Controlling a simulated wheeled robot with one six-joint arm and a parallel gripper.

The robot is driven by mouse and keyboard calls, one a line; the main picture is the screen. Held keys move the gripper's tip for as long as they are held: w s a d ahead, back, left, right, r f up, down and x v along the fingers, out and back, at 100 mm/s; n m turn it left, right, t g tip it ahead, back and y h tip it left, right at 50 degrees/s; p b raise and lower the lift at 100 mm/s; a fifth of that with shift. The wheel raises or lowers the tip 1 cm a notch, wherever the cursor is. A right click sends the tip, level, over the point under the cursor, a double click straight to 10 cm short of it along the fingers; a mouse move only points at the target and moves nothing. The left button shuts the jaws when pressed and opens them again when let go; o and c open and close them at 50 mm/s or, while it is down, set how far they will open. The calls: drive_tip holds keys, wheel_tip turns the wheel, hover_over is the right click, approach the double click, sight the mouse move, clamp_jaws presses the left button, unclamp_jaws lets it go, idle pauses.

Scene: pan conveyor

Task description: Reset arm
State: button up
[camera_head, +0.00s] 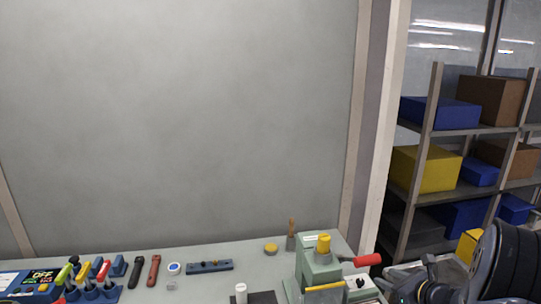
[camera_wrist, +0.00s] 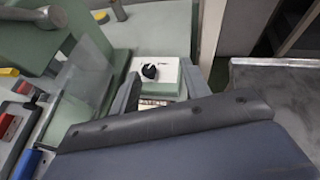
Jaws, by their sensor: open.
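My gripper (camera_wrist: 160,84) shows in the wrist view as two grey fingers standing apart, with nothing held between them. Beyond and between the fingers is a white box with a black knob (camera_wrist: 150,71). I cannot tell how far the fingers are from it. The broad dark body of my wrist fills the lower part of that view. In the head view, dark parts of my arm show at the lower right, cut off by the frame edge. My fingers are not clear there.
A green press (camera_head: 318,265) with a red handle (camera_head: 368,260) stands on the workbench (camera_head: 110,254) beside the white box (camera_head: 365,287). Several tools and a control panel (camera_head: 28,288) lie at the left. Shelves with boxes (camera_head: 425,168) stand at the right.

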drive_tip(key=shift+s+a+f+m+t+h+b, duration=0.25)
drive_tip(key=shift+s+a+m+h+b, duration=0.85)
drive_tip(key=shift+b, duration=1.25)
drive_tip(key=shift+s+a+f+m+t+h+b, duration=0.25)
drive_tip(key=shift+s+a+m+h+b, duration=0.8)
drive_tip(key=shift+b, duration=1.25)
drive_tip(key=shift+s+a+f+m+t+h+b, duration=0.25)
drive_tip(key=shift+s+a+m+h+b, duration=0.8)
drive_tip(key=shift+b, duration=1.3)
drive_tip(key=shift+w+a, duration=0.15)
